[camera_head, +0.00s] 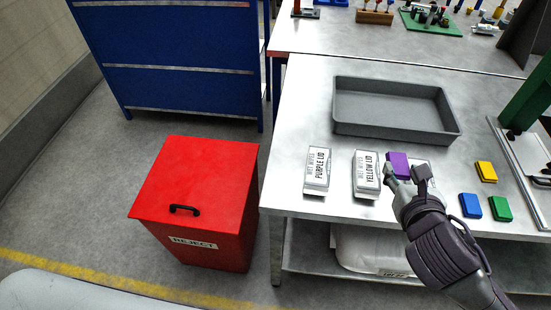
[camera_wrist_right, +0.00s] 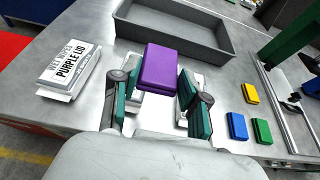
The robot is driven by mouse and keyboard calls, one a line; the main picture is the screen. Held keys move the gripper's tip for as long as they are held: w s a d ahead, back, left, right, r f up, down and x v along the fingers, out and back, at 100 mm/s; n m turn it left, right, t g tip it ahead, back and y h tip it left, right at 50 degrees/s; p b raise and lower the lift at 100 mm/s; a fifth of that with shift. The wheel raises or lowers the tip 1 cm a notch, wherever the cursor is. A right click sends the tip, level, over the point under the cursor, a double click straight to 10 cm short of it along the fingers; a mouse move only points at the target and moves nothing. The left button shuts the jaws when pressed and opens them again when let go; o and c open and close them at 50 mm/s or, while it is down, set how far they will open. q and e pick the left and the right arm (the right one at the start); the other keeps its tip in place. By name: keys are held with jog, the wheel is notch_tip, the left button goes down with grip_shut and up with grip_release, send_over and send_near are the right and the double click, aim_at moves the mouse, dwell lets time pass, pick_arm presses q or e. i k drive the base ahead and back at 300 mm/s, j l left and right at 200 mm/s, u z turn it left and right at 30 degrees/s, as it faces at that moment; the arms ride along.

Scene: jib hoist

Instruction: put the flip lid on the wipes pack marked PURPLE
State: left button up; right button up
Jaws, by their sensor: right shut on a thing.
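The purple flip lid (camera_head: 397,162) is held between the fingertips of my right gripper (camera_head: 404,174), above the steel table. In the right wrist view the purple lid (camera_wrist_right: 160,68) sits between the two teal finger pads. The wipes pack marked PURPLE LID (camera_head: 318,169) stands to the left, near the table's front edge, and shows at the left of the wrist view (camera_wrist_right: 70,66). The pack marked YELLOW LID (camera_head: 366,173) stands between it and my gripper. Another pale pack is mostly hidden behind my gripper. My left gripper is not in view.
Yellow (camera_head: 486,171), blue (camera_head: 470,205) and green (camera_head: 500,208) lids lie to the right. An empty grey tray (camera_head: 455,121) is behind the packs. A red REJECT bin (camera_head: 197,185) stands left of the table. Bare tabletop lies left of the PURPLE pack.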

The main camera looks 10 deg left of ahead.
aim_at(319, 166)
jog(key=l+u, duration=0.2)
jog(key=u, duration=0.25)
jog(key=l+u, duration=0.2)
jog(key=u, duration=0.2)
jog(key=l+u, duration=0.15)
jog(key=u, duration=0.3)
jog(key=k+l+u, duration=0.1)
jog(key=u, duration=0.35)
jog(key=k+l+u, duration=0.1)
jog(key=u, duration=0.35)
jog(key=k+l+u, duration=0.2)
jog(key=k+l, duration=0.25)
jog(key=k+l+u, duration=0.25)
jog(key=k, duration=0.25)
jog(key=k+l+u, duration=0.2)
jog(key=k+l, duration=0.15)
jog(key=k, duration=0.2)
